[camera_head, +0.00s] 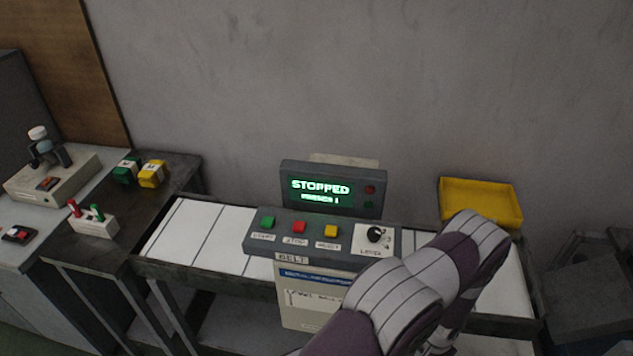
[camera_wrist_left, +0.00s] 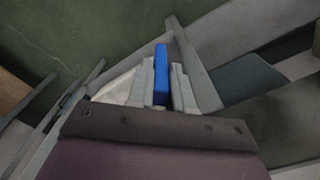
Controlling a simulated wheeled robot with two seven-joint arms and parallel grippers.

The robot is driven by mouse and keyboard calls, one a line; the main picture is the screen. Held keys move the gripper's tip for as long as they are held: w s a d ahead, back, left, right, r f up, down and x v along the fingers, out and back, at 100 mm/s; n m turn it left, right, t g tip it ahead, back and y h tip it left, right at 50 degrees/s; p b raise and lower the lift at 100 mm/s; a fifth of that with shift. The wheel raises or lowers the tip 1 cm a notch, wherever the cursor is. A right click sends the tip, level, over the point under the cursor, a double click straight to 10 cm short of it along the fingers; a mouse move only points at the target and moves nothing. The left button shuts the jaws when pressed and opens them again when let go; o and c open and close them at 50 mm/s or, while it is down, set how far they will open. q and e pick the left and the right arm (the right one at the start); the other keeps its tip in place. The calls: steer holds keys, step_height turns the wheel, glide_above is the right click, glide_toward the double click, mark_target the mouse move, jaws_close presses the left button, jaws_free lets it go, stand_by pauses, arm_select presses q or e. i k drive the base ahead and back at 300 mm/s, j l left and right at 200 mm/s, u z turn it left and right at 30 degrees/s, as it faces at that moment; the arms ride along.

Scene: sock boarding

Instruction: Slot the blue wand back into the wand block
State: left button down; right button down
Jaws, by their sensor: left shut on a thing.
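The wand block (camera_head: 94,228) is a small cream block on the dark side table at the left of the head view. A red wand (camera_head: 74,208) and a green wand (camera_head: 97,212) stand in it. In the left wrist view my left gripper (camera_wrist_left: 162,80) is shut on the blue wand (camera_wrist_left: 161,72), which shows as a blue strip between the fingers. The wand's lower end is hidden by the gripper. My left gripper and the blue wand are not visible in the head view. My right gripper is not in view.
Green and yellow blocks (camera_head: 151,174) sit behind the wand block on the dark table (camera_head: 160,205). A device with knobs (camera_head: 50,178) stands left. The belt console (camera_head: 322,235) reads STOPPED. A yellow tray (camera_head: 480,200) is at right. My arm links cover the lower right.

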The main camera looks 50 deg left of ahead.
mark_target(88, 224)
steer(key=k+j+z, duration=0.6)
steer(key=z, duration=0.2)
steer(key=k+z, duration=0.35)
steer(key=k, duration=0.15)
steer(key=k+j+u, duration=0.1)
steer(key=k+u, duration=0.25)
steer(key=u, duration=0.15)
steer(key=k+j+u, duration=0.25)
steer(key=u, duration=0.25)
steer(key=k+j+u, duration=0.35)
steer(key=u, duration=0.15)
